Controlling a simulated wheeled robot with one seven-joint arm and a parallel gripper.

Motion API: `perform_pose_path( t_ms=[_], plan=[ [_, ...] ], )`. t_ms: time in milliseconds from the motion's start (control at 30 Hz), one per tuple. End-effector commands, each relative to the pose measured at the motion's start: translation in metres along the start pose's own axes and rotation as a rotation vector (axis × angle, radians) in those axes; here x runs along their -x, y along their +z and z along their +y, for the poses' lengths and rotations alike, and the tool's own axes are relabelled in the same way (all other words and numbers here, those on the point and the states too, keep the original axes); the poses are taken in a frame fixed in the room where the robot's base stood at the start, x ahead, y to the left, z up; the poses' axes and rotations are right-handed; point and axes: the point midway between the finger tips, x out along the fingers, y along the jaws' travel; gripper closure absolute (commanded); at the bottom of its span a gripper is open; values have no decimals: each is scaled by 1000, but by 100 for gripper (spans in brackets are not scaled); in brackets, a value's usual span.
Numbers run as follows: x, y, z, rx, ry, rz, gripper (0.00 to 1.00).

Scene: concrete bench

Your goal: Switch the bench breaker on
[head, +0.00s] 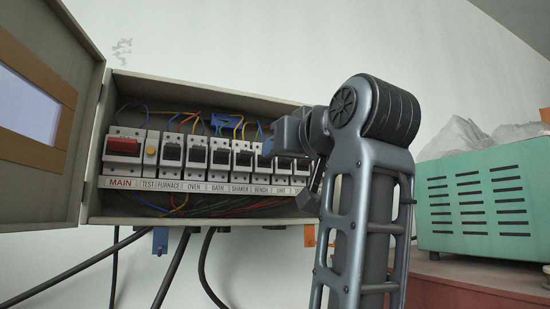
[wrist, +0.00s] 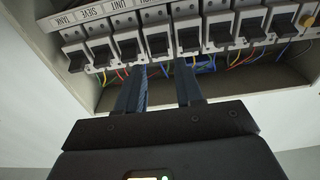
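The breaker box (head: 205,84) hangs on the wall with its door swung open to the left. The bench breaker (head: 262,166), white with a black lever, stands in the row above the BENCH label, partly hidden by my gripper. In the wrist view, which is upside down, the bench breaker (wrist: 157,42) sits just ahead of the fingertips. I cannot tell whether its lever is up or down. My gripper (head: 267,147) is at the front of the box. In the wrist view my gripper (wrist: 161,76) is open, its two dark fingers apart with nothing between them.
The shaker breaker (wrist: 188,36) and unit breaker (wrist: 128,44) flank the bench breaker closely. The red main switch (head: 123,146) is at the far left of the row. Loose wires (head: 225,122) run above the breakers. A green instrument (head: 475,195) stands at the right.

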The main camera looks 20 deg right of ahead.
Motion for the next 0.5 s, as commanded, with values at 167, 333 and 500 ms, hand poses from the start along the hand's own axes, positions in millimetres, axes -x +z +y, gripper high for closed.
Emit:
perform_pose_path(
  t_ms=[167, 333, 500],
  plan=[
    [25, 1, 0, 0, 1, 3, 64],
    [35, 0, 0, 0, 1, 1, 64],
    [36, 0, 0, 0, 1, -1, 64]
  ],
)
